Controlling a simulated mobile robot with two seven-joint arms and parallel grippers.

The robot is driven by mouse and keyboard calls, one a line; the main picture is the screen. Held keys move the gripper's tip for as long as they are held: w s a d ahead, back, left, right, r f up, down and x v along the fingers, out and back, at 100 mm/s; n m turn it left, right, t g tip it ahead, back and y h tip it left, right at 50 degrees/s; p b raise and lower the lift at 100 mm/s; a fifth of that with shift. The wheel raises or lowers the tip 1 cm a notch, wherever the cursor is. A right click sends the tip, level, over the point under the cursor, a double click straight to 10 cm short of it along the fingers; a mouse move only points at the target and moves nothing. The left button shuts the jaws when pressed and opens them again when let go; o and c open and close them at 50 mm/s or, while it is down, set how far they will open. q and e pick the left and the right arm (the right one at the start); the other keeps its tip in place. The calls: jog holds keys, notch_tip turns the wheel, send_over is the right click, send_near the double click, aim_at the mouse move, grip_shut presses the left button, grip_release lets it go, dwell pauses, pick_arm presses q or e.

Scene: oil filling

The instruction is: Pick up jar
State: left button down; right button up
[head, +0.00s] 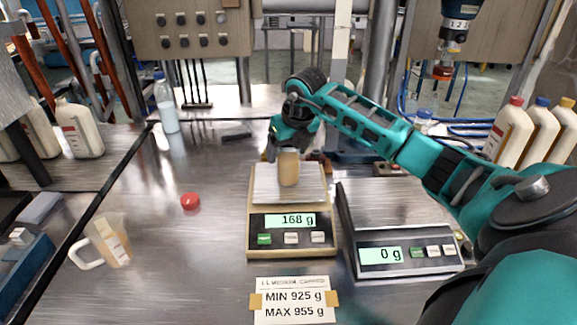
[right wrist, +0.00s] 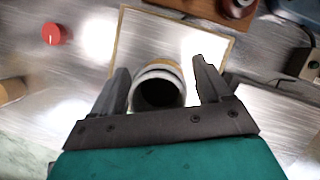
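A small tan jar (head: 288,169) stands upright on the pan of the left scale (head: 262,222), which reads 168 g. In the right wrist view the jar (right wrist: 160,84) shows its round open mouth, dark inside. My right gripper (head: 290,146) is at the jar from above and behind. In the right wrist view its two fingers (right wrist: 161,68) are spread on either side of the jar, with gaps on both sides. My left gripper is not in view.
A second scale (head: 385,203) reading 0 g stands right of the first. A red cap (head: 190,201) and a measuring jug (head: 113,243) are on the metal bench at left. A sign (head: 294,301) reads MIN 925 g, MAX 955 g. Bottles (head: 515,125) stand at right.

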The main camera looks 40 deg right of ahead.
jog(key=c, duration=0.9)
jog(key=shift+r, duration=0.2)
